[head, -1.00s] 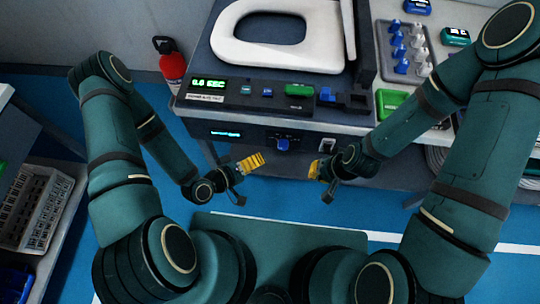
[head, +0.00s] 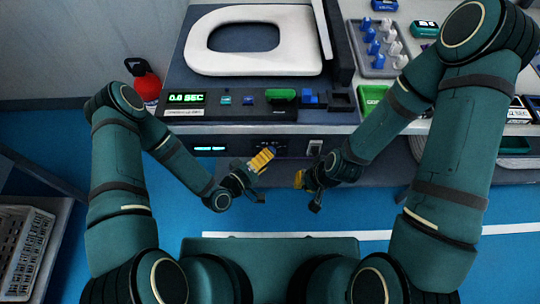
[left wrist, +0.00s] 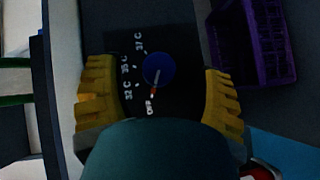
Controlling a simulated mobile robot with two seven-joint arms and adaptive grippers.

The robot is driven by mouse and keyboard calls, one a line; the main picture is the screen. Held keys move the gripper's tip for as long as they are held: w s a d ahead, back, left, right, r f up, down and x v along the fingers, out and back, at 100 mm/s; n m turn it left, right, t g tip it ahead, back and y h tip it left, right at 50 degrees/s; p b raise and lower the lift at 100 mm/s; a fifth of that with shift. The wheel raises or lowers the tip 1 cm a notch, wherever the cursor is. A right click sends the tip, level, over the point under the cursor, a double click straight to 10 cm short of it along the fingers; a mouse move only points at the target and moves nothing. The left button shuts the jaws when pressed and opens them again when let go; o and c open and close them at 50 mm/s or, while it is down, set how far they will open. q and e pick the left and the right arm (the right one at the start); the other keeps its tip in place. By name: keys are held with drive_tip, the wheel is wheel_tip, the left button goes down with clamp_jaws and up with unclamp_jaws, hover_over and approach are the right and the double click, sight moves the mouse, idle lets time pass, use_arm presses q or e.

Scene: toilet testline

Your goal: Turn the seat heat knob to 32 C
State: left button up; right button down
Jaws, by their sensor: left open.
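The seat heat knob is a round blue dial (left wrist: 158,70) on a dark panel in the left wrist view. Its orange mark points at the OFF label (left wrist: 150,107). The labels 32 C (left wrist: 128,90), 35 C and 37 C run around its left side and top. My left gripper (left wrist: 157,97) is open, with one yellow finger on each side of the knob and visible gaps to it. In the head view the left gripper (head: 262,159) covers most of the knob. My right gripper (head: 300,179) is at the right, in front of the panel; its fingers are too small to judge.
A control strip with a green display (head: 186,98) lies above the panel, with a white toilet seat (head: 205,60) behind it. A purple crate (left wrist: 250,45) shows in the left wrist view. A red extinguisher (head: 146,88) stands at left.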

use_arm(q)
drive_tip(key=shift+x, duration=1.15)
clamp_jaws()
